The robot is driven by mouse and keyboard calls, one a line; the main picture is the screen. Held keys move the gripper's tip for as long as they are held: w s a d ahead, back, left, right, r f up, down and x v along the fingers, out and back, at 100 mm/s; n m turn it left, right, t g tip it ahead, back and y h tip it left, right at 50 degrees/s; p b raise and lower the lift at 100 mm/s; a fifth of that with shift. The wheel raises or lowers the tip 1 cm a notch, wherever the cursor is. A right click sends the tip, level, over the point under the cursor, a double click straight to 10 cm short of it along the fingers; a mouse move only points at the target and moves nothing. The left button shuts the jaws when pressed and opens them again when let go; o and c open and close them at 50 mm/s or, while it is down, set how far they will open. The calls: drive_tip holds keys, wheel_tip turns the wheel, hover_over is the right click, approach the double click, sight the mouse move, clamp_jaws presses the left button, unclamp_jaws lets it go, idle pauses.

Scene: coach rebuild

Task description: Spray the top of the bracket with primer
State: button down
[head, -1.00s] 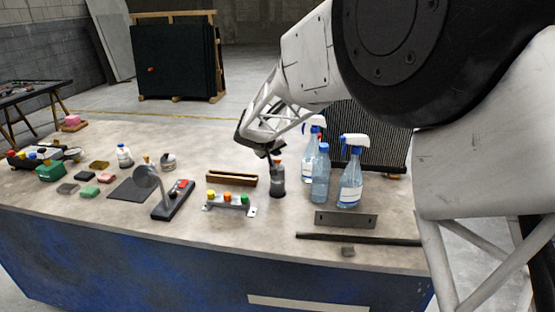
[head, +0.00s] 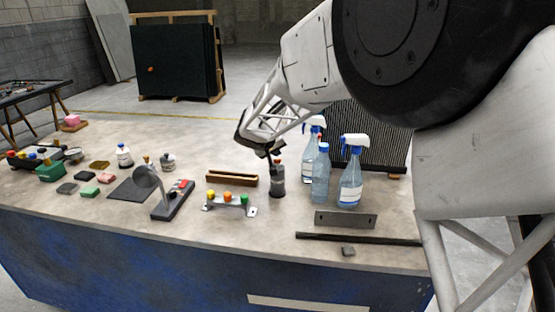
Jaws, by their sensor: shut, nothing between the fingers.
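Several clear spray bottles, one at the front (head: 350,187), stand close right of the can. A dark bar (head: 358,239) lies before the plate.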

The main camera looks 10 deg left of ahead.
sight(276, 159)
drive_tip(key=shift+f, duration=0.5)
idle(0.6)
drive_tip(key=shift+r, duration=0.55)
drive_tip(key=shift+r, duration=2.9)
